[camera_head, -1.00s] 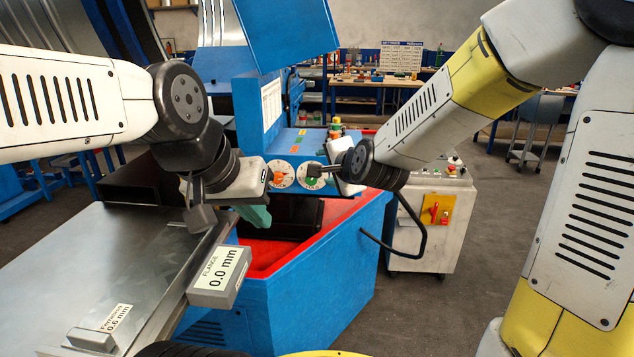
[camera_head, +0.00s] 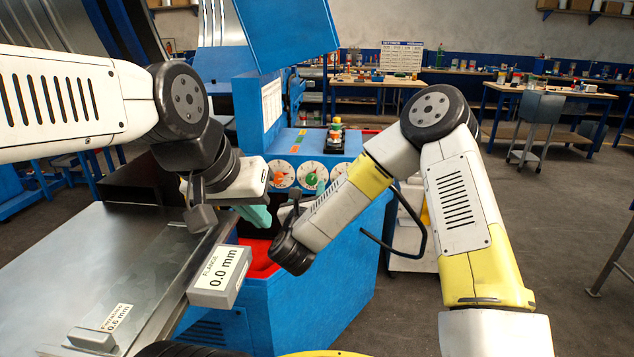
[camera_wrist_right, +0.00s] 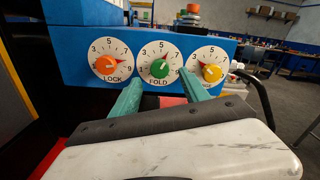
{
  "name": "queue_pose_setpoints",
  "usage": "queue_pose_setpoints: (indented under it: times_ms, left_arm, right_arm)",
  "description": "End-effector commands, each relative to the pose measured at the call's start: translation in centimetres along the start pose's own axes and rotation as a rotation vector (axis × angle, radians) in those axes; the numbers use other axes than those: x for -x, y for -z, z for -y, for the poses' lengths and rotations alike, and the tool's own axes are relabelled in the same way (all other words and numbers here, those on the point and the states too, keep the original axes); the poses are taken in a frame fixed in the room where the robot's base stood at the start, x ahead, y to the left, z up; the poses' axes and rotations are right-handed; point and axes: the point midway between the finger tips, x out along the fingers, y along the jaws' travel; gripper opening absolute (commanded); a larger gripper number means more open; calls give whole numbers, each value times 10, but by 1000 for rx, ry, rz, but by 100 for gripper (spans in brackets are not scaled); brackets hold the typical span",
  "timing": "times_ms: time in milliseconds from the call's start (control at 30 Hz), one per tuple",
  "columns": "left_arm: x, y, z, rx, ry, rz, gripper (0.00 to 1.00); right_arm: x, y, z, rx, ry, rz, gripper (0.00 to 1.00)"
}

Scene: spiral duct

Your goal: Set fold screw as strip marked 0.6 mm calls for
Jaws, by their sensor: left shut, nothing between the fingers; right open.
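The strip label (camera_head: 117,317) reading 0.6 mm lies on the metal sheet at the lower left. The green FOLD knob (camera_head: 311,174) is the middle of three dials on the blue machine; in the right wrist view the FOLD knob (camera_wrist_right: 159,69) has its red pointer up and slightly right, between 5 and 7. My right gripper (camera_wrist_right: 161,77) is open, its teal fingers apart below and either side of the FOLD knob in that view, apparently short of it. My left gripper (camera_head: 256,215) is shut and empty, left of the dials.
The orange LOCK dial (camera_wrist_right: 110,67) and a yellow-knobbed dial (camera_wrist_right: 210,72) flank FOLD closely. A grey block marked FLANGE 0.0 mm (camera_head: 220,275) stands at the sheet's edge. A printed sheet (camera_head: 271,103) is on the machine's side. Open floor lies at right.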

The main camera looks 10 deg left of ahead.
Motion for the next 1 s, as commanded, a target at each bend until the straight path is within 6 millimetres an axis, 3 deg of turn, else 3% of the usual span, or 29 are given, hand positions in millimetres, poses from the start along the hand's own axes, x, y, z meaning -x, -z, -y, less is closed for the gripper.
queue_pose_setpoints:
  times_ms: [300, 667, 700, 967, 1000]
  left_arm:
    - [0, 0, 0, 0, 0, 0, 0]
    - [0, 0, 0, 0, 0, 0, 0]
    - [0, 0, 0, 0, 0, 0, 0]
    - [0, 0, 0, 0, 0, 0, 0]
    - [0, 0, 0, 0, 0, 0, 0]
  right_arm:
    - [-47, 0, 0, 2, 1, 1, 53]
    - [-56, 0, 0, 4, -2, 1, 53]
    - [-56, 0, 0, 4, -2, 1, 51]
    - [-55, 0, 0, 4, -2, 1, 0]
    - [-55, 0, 0, 4, -2, 1, 0]
